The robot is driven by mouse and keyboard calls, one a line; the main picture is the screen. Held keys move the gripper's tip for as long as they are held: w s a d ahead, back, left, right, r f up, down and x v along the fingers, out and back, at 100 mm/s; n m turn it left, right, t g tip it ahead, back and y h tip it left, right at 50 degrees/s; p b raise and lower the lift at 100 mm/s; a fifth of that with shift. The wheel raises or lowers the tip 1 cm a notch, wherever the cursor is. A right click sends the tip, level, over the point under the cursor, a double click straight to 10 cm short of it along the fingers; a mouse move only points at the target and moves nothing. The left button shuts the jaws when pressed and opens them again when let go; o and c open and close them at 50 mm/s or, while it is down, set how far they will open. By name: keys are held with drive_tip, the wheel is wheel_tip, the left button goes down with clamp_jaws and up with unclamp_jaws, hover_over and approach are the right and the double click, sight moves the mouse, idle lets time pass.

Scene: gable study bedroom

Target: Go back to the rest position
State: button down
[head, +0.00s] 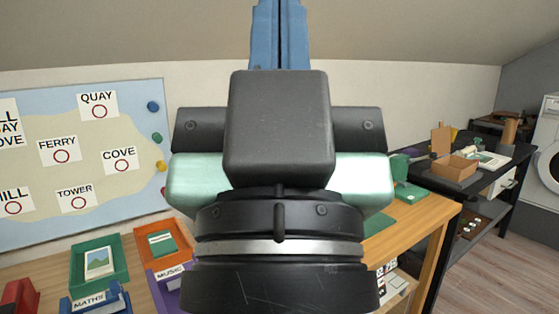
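My gripper (280,12) is raised in the middle of the head view, seen from behind, with its blue fingers pointing up. The two fingers lie side by side with only a thin dark seam between them, so it looks shut. Nothing shows between them. The tips reach the top edge of the picture and their very ends are cut off. The mint-green hand and dark wrist hide the middle of the scene.
A map board (60,135) with name cards hangs at left. Below it are a green tray (123,272), an orange tray (140,247) and a MATHS holder (75,300) on a wooden desk (425,220). Floor (510,265) beyond looks clear.

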wheel_tip(320, 180, up, 19)
drive_tip(key=p, duration=1.7)
drive_tip(key=shift+r, duration=0.2)
